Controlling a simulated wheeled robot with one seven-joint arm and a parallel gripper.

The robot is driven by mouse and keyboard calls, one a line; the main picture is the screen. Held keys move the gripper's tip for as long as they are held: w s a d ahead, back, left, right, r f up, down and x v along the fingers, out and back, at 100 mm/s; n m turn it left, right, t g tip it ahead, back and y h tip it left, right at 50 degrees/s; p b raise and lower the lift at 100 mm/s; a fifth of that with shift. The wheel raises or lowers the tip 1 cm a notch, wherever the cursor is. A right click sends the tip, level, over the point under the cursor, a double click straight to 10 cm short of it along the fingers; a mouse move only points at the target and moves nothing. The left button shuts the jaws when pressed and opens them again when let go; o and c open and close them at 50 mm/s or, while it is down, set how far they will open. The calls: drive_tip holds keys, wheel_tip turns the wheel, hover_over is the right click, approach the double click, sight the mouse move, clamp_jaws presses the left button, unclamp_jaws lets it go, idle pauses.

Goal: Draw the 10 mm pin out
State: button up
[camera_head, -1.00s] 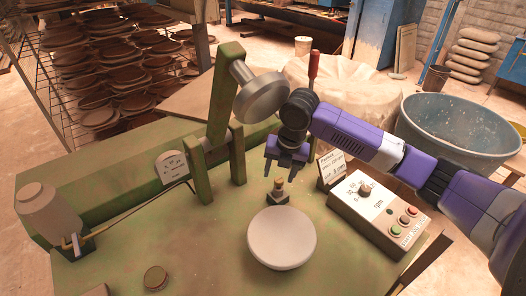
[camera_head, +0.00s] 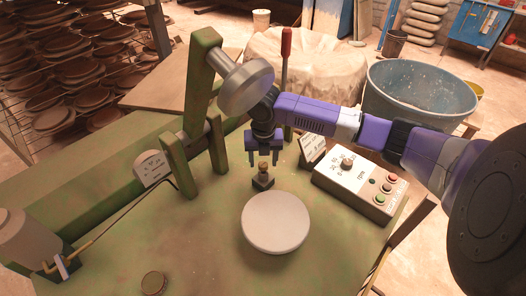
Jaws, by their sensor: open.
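A small brass-coloured pin (camera_head: 263,168) stands upright in a dark block (camera_head: 263,183) on the green machine table, behind the round white disc (camera_head: 275,222). It looks like the task's pin; its size cannot be read. My gripper (camera_head: 267,157) points down just over the pin, with its two fingers apart and nothing between them. The fingertips appear at about the height of the pin's top or slightly above it. I cannot tell whether they straddle it in depth.
A green arm with a grey round head (camera_head: 246,87) stands close to the left of my gripper. A control box (camera_head: 358,186) and a small sign (camera_head: 311,149) stand to the right. A red-handled lever (camera_head: 286,50) rises behind. The front of the table (camera_head: 210,262) is mostly clear.

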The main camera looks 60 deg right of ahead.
sight(263, 164)
drive_tip(key=shift+f, duration=0.55)
clamp_jaws()
drive_tip(key=shift+r, duration=0.15)
drive_tip(key=shift+r+p, duration=1.8)
drive_tip(key=shift+r, duration=0.85)
drive_tip(key=shift+r, duration=0.1)
drive_tip(key=shift+r, duration=0.85)
